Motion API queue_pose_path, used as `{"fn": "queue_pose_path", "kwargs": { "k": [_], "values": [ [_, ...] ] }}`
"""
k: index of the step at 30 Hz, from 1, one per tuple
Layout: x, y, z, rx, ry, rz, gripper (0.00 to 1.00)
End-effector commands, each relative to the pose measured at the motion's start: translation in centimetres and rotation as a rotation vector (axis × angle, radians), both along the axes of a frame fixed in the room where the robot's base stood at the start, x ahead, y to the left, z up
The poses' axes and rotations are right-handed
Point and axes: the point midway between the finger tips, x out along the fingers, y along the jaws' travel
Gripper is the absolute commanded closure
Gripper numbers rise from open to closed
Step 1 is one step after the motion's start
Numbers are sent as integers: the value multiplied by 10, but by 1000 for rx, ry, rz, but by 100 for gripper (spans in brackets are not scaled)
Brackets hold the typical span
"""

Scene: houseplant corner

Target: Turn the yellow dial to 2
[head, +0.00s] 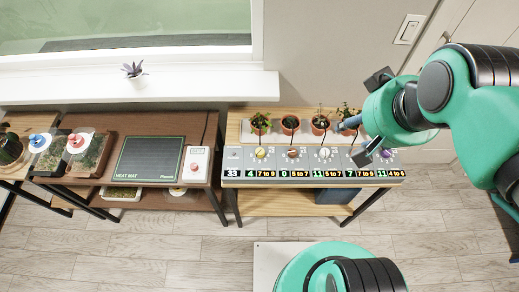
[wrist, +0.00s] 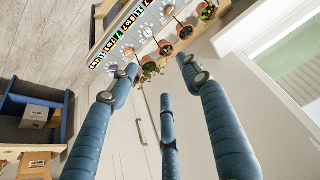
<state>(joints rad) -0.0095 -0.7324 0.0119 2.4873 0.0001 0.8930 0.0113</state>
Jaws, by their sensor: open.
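The yellow dial (head: 261,153) sits at the left end of the row of dials on the grey control panel (head: 276,160), in the head view. The number it points to is too small to read. The display below it reads 4 and 7 to 9. My gripper (head: 350,142) is open and empty over the right part of the panel, well to the right of the yellow dial. In the wrist view my gripper (wrist: 158,64) has its blue fingers spread, with nothing between their tips. I cannot make out the yellow dial there.
Several potted seedlings (head: 290,123) stand behind the panel. An orange dial (head: 292,153), a white dial (head: 324,153) and a purple dial (wrist: 121,73) share the panel. A heat mat (head: 149,158) and its white controller (head: 196,164) lie on the bench to the left.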

Motion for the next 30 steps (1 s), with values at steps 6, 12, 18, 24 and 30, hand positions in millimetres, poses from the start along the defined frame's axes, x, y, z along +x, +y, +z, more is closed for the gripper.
{"fn": "queue_pose_path", "kwargs": {
  "k": [6, 12, 18, 24, 30],
  "values": [
    [29, 13, -3, 17, 50, 0, 52],
    [69, 35, -16, 37, 118, -6, 52],
    [108, 63, -39, 52, 186, -14, 52],
    [140, 95, -73, 57, 257, -25, 52],
    [164, 129, -114, 55, 324, -38, 52]
  ]
}}
